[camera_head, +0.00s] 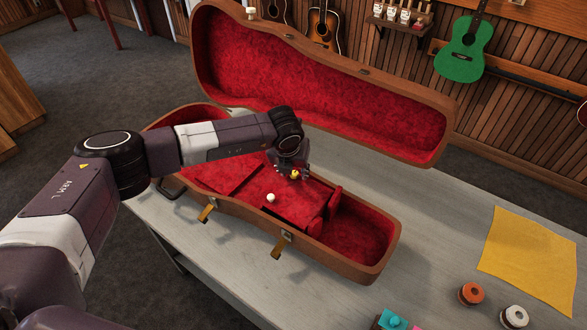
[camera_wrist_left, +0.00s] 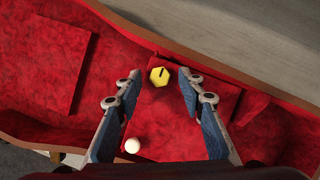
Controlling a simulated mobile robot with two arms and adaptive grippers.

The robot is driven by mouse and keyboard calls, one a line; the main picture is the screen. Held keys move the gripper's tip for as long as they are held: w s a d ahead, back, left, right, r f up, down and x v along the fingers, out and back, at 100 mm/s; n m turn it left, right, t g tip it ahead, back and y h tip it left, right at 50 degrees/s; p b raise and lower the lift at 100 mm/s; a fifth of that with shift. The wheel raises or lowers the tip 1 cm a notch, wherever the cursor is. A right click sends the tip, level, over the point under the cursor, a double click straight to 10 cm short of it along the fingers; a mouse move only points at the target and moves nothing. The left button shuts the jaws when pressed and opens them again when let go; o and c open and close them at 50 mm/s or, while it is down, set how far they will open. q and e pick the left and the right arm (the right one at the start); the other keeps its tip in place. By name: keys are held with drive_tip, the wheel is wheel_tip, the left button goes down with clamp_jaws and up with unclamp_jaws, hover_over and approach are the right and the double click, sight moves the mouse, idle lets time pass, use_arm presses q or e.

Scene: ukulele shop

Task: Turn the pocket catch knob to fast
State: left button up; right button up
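An open ukulele case (camera_head: 335,258) with red plush lining lies on the grey table. A yellow knob with a dark line across it (camera_wrist_left: 159,76) sits on the red pocket lid (camera_wrist_left: 165,120) inside the case. The knob (camera_head: 294,174) also shows just below my left gripper (camera_head: 291,174) in the head view. In the wrist view my left gripper (camera_wrist_left: 157,79) is open, with the knob between and slightly beyond its fingertips, apparently not touched. A white round knob (camera_wrist_left: 132,145) is on the same lid. My right gripper is not in view.
The raised case lid (camera_head: 330,90) stands behind my left arm. Brass latches (camera_head: 282,244) hang at the case's front. A yellow cloth (camera_head: 530,255), an orange roll (camera_head: 471,293) and a white roll (camera_head: 514,316) lie on the table's right.

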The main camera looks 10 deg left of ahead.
use_arm(q)
drive_tip(key=shift+c, duration=0.6)
clamp_jaws()
